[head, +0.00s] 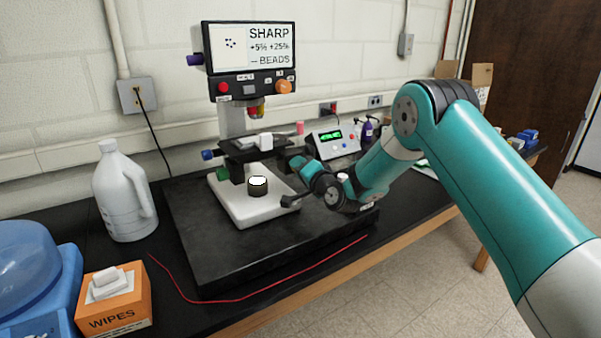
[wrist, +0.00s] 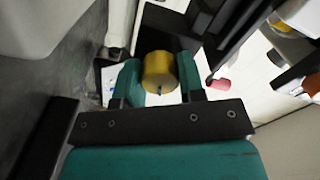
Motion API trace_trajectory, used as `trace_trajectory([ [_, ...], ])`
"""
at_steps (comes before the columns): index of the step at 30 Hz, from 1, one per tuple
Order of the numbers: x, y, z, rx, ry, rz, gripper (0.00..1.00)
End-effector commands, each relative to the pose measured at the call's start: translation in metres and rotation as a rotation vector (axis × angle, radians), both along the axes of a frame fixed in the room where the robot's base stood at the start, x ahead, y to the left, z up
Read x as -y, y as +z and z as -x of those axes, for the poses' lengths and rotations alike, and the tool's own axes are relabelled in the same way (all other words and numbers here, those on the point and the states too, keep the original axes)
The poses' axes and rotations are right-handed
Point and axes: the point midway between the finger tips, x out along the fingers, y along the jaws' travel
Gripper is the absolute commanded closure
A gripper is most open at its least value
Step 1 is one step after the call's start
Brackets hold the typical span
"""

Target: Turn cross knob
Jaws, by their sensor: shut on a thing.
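A microscope (head: 229,120) with a screen on top stands on a black slab. In the wrist view a round yellow knob (wrist: 160,73) sits between the two teal fingers of my gripper (wrist: 159,80). The fingers are shut on its sides. A small dark mark shows on the knob's near face. In the head view my gripper (head: 296,163) is at the right side of the microscope, by its stage (head: 254,148). The knob is hidden there behind the gripper. A blue knob (head: 208,155) shows on the microscope's left side.
A white jug (head: 124,195), an orange wipes box (head: 115,300) and a blue container (head: 28,265) stand on the left. A red cable (head: 255,294) lies along the slab's front. A control box (head: 334,141) stands behind my arm. A pink object (wrist: 218,83) is close by.

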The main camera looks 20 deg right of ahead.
Motion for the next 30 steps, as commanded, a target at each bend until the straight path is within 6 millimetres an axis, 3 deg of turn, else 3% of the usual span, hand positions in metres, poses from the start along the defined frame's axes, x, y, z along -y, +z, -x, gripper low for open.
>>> trace_trajectory([
  [9,0.0012,-0.0001,-0.0002,-0.038,-0.002,-0.116,0.88],
  [26,0.0017,0.0002,-0.0003,-0.045,-0.003,-0.139,0.88],
  [27,0.0016,0.0001,-0.0003,-0.045,-0.003,-0.139,0.55],
  [29,0.0014,0.0001,-0.0003,-0.045,-0.003,-0.139,0.41],
  [30,0.0013,0.0001,-0.0003,-0.045,-0.002,-0.139,0.39],
])
